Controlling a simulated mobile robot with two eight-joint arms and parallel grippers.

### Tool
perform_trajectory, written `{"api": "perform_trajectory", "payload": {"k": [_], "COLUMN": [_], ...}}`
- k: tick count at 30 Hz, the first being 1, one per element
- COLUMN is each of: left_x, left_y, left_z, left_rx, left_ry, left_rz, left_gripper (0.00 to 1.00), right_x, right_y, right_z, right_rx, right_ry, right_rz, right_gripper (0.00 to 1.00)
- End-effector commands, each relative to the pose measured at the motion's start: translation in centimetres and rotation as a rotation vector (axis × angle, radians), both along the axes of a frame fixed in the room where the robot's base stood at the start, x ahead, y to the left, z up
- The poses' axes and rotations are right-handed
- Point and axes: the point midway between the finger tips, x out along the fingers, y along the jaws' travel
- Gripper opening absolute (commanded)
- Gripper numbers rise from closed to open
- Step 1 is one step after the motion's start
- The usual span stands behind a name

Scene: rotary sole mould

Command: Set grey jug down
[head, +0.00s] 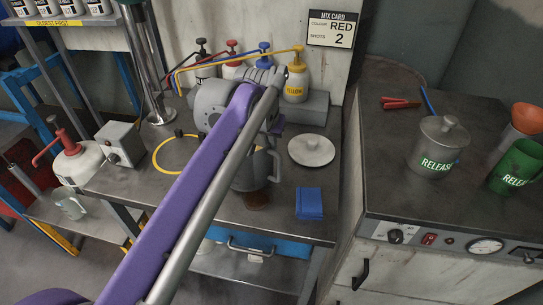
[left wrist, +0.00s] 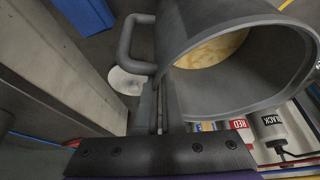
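The grey jug (head: 252,176) is at the bench's middle, partly hidden behind my purple left arm, its handle to the right in the head view. In the left wrist view the jug (left wrist: 225,95) fills the upper right, with something pale yellow inside. My left gripper (left wrist: 160,108) has its fingers close together at the jug's wall, beside the handle, and appears shut on it. In the head view, a brown patch (head: 257,201) shows just below the jug; I cannot tell whether the jug touches the bench. My right gripper is in neither view.
A pale round lid (head: 311,150) and a blue folded cloth (head: 309,203) lie right of the jug. A yellow ring (head: 168,153) is on the bench to the left. Pump bottles, one yellow (head: 295,88), stand behind. The bench's front edge is near the jug.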

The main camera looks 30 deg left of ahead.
Motion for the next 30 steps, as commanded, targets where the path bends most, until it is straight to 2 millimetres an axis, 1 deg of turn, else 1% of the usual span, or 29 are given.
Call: {"api": "perform_trajectory", "payload": {"k": [4,10,22,24,26,27,30], "left_x": [0.0,0.0,0.0,0.0,0.0,0.0,0.0], "left_y": [0.0,0.0,0.0,0.0,0.0,0.0,0.0], "left_z": [-1.0,-3.5,-4.0,-4.1,-4.1,-4.0,-4.0], "left_rx": [0.001,0.001,0.001,0.000,0.000,0.000,0.000], "left_ry": [-0.001,-0.001,-0.001,0.000,0.000,0.000,0.000], "left_rz": [-0.001,-0.001,-0.001,0.000,0.000,0.000,0.000], "left_gripper": [0.00,0.00,0.00,0.15,0.26,0.33,0.34], "right_x": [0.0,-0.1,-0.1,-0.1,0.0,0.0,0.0], "right_y": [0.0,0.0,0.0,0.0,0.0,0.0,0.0], "right_z": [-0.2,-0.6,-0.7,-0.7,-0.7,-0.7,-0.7], "right_rx": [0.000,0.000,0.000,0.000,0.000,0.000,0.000], "right_ry": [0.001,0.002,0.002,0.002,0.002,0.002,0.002], "right_rz": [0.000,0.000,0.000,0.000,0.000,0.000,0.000], "right_gripper": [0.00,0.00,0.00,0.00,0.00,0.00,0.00]}}
